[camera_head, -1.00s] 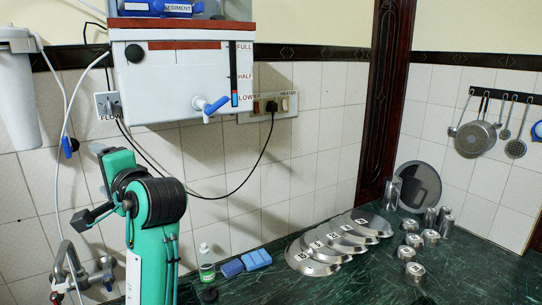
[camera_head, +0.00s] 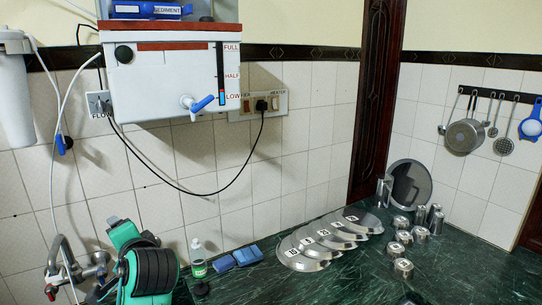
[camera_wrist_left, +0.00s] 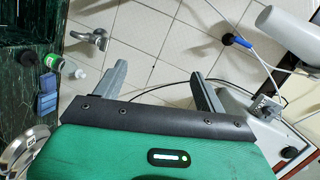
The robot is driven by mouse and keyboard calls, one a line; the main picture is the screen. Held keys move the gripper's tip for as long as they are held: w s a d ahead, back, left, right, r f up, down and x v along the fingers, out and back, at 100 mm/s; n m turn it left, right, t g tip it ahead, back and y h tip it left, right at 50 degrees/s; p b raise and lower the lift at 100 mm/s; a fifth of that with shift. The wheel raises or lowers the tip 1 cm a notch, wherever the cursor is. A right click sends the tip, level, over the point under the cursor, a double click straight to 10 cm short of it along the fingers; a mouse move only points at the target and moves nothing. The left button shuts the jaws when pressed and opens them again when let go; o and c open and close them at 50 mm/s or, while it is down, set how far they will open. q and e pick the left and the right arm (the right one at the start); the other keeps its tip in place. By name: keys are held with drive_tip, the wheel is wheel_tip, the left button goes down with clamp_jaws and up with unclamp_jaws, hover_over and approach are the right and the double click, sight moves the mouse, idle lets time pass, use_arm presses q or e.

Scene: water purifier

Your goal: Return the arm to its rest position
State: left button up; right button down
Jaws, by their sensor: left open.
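My left arm (camera_head: 150,272), green with black joints, stands at the lower left in the head view, in front of the tiled wall and beside the tap. Its gripper cannot be made out clearly there. In the left wrist view my left gripper (camera_wrist_left: 158,68) has its two grey fingers spread apart with nothing between them. Beyond the fingers are white tiles. My right gripper is in neither view.
The water purifier (camera_head: 172,75) hangs on the wall above the arm. A tap (camera_head: 65,262) stands left of it. A bottle (camera_head: 198,262), blue sponges (camera_head: 247,256), plates (camera_head: 300,248) and steel cups (camera_head: 403,268) stand on the dark counter (camera_head: 330,285).

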use_arm(q)
drive_tip(key=s+d+f+n+g+h, duration=0.15)
drive_tip(key=s+f, duration=0.25)
drive_tip(key=f, duration=0.4)
drive_tip(key=s+d+f+g+h, duration=0.1)
drive_tip(key=s+f+h, duration=0.25)
drive_tip(key=f, duration=0.45)
drive_tip(key=s+d+f+g+h, duration=0.1)
drive_tip(key=s+f, duration=0.4)
drive_tip(key=f, duration=0.3)
drive_tip(key=s+d+f+n+g+h, duration=0.25)
drive_tip(key=s+f, duration=0.25)
drive_tip(key=s, duration=0.5)
drive_tip(key=s+d+f+n+g+h, duration=0.1)
drive_tip(key=s+d+f+g+h, duration=0.3)
drive_tip(key=s, duration=0.6)
wheel_tip(320, 180, down, 30)
drive_tip(key=w+a+t+y, duration=0.1)
drive_tip(key=y, duration=0.1)
drive_tip(key=s+a+f, duration=0.2)
drive_tip(key=s+f, duration=0.8)
drive_tip(key=s+a+f+g, duration=0.1)
drive_tip(key=s+f, duration=0.8)
drive_tip(key=f, duration=0.2)
drive_tip(key=shift+s+a+f, duration=0.2)
drive_tip(key=shift+s+a, duration=0.15)
